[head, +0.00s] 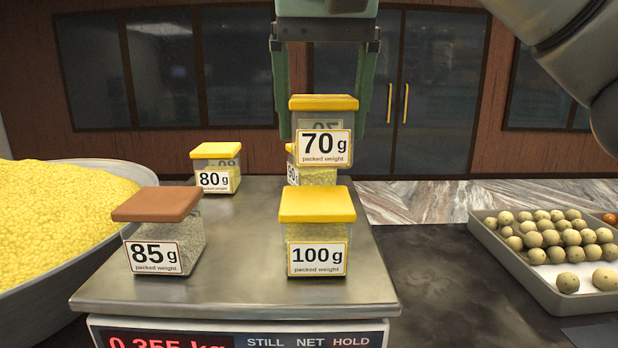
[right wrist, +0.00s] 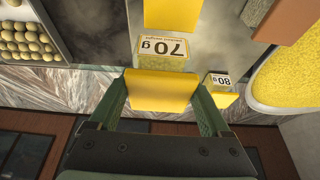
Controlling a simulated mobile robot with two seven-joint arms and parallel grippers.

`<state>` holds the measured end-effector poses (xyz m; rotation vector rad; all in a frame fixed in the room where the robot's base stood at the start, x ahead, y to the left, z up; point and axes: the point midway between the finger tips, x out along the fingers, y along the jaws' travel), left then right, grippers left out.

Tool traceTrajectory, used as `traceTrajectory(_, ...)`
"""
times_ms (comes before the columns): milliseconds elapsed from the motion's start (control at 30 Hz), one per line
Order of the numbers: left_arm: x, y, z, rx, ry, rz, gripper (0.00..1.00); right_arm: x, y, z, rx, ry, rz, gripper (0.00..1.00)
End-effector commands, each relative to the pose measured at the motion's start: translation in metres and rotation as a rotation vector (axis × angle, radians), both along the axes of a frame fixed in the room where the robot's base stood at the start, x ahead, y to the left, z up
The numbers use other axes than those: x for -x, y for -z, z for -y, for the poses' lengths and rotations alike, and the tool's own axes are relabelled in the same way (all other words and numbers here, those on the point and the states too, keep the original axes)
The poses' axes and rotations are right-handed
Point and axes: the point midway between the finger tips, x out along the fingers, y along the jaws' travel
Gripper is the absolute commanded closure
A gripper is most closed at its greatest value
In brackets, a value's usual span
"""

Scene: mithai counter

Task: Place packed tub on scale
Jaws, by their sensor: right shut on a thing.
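My right gripper (head: 332,112) is shut on the 70 g tub (head: 322,122), a clear tub with a yellow lid. In the head view it hangs above the back of the steel scale plate (head: 255,285), overlapping the 90 g tub (head: 317,177) behind it, which is mostly hidden. In the right wrist view the yellow lid of the held tub (right wrist: 160,90) is between the fingers. The 80 g tub (head: 216,168), the 85 g tub (head: 158,232) with a brown lid and the 100 g tub (head: 317,232) stand on the plate. My left gripper is out of view.
The scale display (head: 170,342) reads 0.355 kg, partly cut off. A bowl of yellow grains (head: 55,215) is at the left. A tray of round sweets (head: 500,250) is at the right. Bare plate shows between the 85 g and 100 g tubs.

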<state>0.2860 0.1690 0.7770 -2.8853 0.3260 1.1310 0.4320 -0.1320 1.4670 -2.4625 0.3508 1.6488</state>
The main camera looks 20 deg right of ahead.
Motion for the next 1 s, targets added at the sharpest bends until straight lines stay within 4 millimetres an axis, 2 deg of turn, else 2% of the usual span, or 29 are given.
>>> traceTrajectory(33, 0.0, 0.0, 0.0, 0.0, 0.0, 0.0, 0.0, -0.006, 0.01, 0.0, 0.001, -0.006, -0.006, 0.75)
traceTrajectory(133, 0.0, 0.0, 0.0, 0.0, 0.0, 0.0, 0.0, -0.017, 0.023, 0.002, -0.001, -0.002, -0.002, 0.75)
traceTrajectory(367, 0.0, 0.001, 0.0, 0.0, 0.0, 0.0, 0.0, -0.03, 0.038, 0.003, 0.001, -0.002, 0.001, 0.75)
traceTrajectory(500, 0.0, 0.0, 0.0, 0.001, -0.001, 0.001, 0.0, -0.044, 0.057, 0.006, 0.002, -0.002, -0.003, 0.75)
traceTrajectory(700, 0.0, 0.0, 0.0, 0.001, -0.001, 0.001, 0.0, -0.043, 0.081, 0.006, 0.001, -0.002, 0.001, 0.75)
traceTrajectory(1000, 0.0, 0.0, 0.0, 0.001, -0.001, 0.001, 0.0, -0.043, 0.085, 0.005, -0.001, 0.0, 0.001, 0.75)
